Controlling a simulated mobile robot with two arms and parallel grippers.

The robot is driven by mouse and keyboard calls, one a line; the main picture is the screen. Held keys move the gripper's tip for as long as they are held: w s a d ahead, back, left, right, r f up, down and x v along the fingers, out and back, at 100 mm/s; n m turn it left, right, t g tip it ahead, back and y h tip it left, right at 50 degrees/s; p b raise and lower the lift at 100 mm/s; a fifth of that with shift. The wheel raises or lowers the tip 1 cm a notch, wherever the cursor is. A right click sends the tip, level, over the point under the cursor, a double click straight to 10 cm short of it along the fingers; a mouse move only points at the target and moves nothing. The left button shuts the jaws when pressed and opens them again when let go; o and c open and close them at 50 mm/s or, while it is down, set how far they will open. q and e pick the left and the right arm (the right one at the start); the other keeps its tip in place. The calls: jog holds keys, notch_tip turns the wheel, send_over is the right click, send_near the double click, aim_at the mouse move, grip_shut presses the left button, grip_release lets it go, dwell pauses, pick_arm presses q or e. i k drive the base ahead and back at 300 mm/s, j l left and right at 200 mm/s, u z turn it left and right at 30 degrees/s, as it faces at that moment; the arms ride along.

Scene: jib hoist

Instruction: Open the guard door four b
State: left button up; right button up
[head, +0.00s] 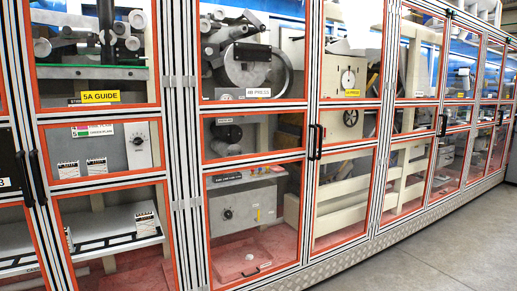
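The guard door four b (304,225) is a tall clear panel door in an orange-edged aluminium frame, just left of the picture's middle. A small white label (258,92) on it appears to read 4B PRESS. The door looks shut, flush with its neighbours. Its black vertical handle (312,142) seems to be the left one of a close pair on the posts at its right edge. Press rollers and a grey control box show through its panes. Neither of my grippers is in view.
The door to the right bears a yellow label (352,92) and has the other handle (320,142). A door marked 5A GUIDE (101,97) stands at left. A metal tread-plate plinth (345,259) runs along the bottom. Bare grey floor (455,245) is clear at lower right.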

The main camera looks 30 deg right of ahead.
aim_at(199, 109)
jog(key=i+l+z, duration=0.25)
jog(key=i+l, duration=0.6)
jog(key=l, duration=0.1)
